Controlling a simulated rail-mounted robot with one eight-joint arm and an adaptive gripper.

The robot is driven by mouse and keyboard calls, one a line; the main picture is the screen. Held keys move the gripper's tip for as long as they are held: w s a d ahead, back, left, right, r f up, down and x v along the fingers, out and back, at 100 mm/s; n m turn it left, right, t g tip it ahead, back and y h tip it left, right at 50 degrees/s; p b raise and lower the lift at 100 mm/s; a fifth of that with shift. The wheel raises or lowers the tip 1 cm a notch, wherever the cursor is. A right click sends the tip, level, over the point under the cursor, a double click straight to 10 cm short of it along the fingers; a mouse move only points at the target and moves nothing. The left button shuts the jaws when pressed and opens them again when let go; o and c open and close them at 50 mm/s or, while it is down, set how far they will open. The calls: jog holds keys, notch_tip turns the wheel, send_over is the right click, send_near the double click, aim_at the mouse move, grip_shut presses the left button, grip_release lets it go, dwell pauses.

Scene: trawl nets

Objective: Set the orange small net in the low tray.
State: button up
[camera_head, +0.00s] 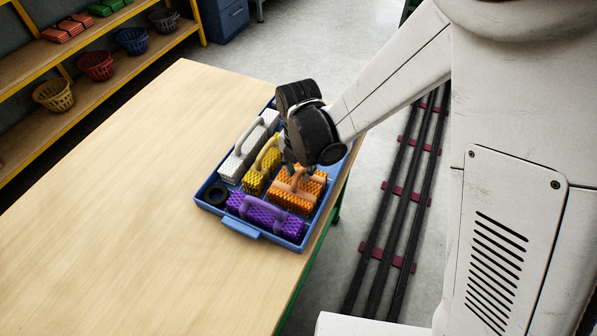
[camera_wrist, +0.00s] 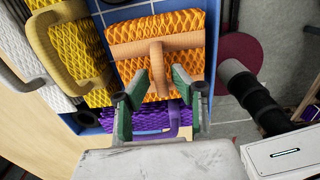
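The orange small net (camera_head: 297,189) is a textured block with a T-shaped handle on top. It lies inside the blue low tray (camera_head: 209,185), on the right side of it, and shows large in the wrist view (camera_wrist: 180,30). My gripper (camera_head: 289,168) is just above it. In the wrist view my gripper (camera_wrist: 158,97) has its green fingertips spread apart, either side of the handle's stem (camera_wrist: 156,68), with visible gaps. The fingers hold nothing. My wrist hides part of the tray's far side in the head view.
The tray also holds a white net (camera_head: 236,165), a yellow net (camera_head: 255,180), a purple net (camera_head: 262,213) and a black ring (camera_head: 216,193). It stands near the right edge of the wooden table (camera_head: 130,200), which is clear at left. Shelves (camera_head: 120,78) with baskets stand behind.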

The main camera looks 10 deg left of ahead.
notch_tip(320, 180, up, 11)
jog(key=d+r+m+t, duration=0.1)
jog(key=d+r+m, duration=0.5)
jog(key=d+m, duration=0.15)
jog(key=s+d+r+m+t, duration=0.3)
jog(key=s+d+m, duration=0.2)
jog(key=d+m, duration=0.6)
jog(key=s+d+r+m+t, duration=0.3)
jog(key=s+d+m, duration=0.3)
jog(key=d+m, duration=0.4)
jog(key=r+m, duration=0.1)
jog(key=m, duration=0.3)
jog(key=shift+d, duration=0.4)
jog(key=shift+f+m, duration=0.1)
jog(key=shift+m, duration=0.15)
